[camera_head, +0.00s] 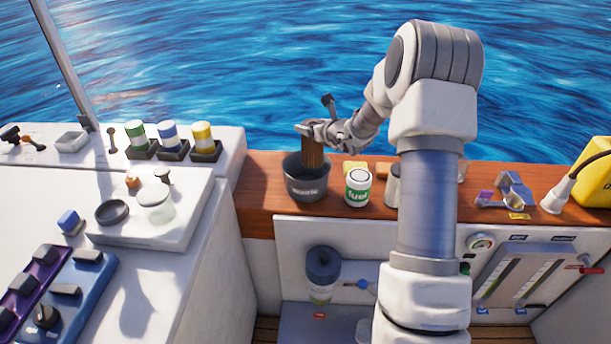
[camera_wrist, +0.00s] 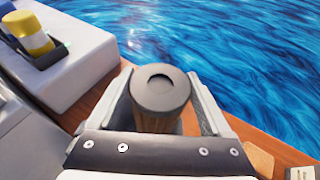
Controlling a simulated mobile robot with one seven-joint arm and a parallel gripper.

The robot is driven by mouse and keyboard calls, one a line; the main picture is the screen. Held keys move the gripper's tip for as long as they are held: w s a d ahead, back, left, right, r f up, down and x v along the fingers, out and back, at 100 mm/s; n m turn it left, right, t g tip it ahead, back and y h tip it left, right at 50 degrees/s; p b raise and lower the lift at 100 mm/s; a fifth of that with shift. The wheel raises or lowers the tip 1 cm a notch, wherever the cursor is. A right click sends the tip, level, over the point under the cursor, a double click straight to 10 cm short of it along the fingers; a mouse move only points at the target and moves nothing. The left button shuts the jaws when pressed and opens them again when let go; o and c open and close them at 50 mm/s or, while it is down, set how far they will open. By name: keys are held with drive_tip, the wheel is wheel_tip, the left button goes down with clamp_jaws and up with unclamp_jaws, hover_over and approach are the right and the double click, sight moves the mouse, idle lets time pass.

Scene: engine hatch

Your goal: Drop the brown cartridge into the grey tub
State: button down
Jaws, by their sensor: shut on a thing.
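The brown cartridge (camera_head: 313,153) is upright in the head view, its lower end at or just over the mouth of the grey tub (camera_head: 306,185). I cannot tell how far it reaches inside. My gripper (camera_head: 311,130) is shut on the cartridge near its top. In the wrist view the cartridge's dark round cap (camera_wrist: 159,88) shows between the two fingers of my gripper (camera_wrist: 163,105). The tub stands on the wooden ledge and is hidden in the wrist view.
A white and green fuel can (camera_head: 358,190) stands just right of the tub, with a grey cup (camera_head: 392,186) beyond it. A yellow block (camera_head: 354,167) lies behind the can. Green, blue and yellow canisters (camera_head: 203,138) stand on the white counter at left. Water lies behind the ledge.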

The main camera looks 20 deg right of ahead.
drive_tip(key=shift+f+b, duration=1.35)
drive_tip(key=shift+f, duration=1.7)
unclamp_jaws()
drive_tip(key=shift+s, duration=0.1)
drive_tip(key=v, duration=1.7)
drive_tip(key=shift+p, duration=0.4)
drive_tip(key=shift+s+r, duration=0.1)
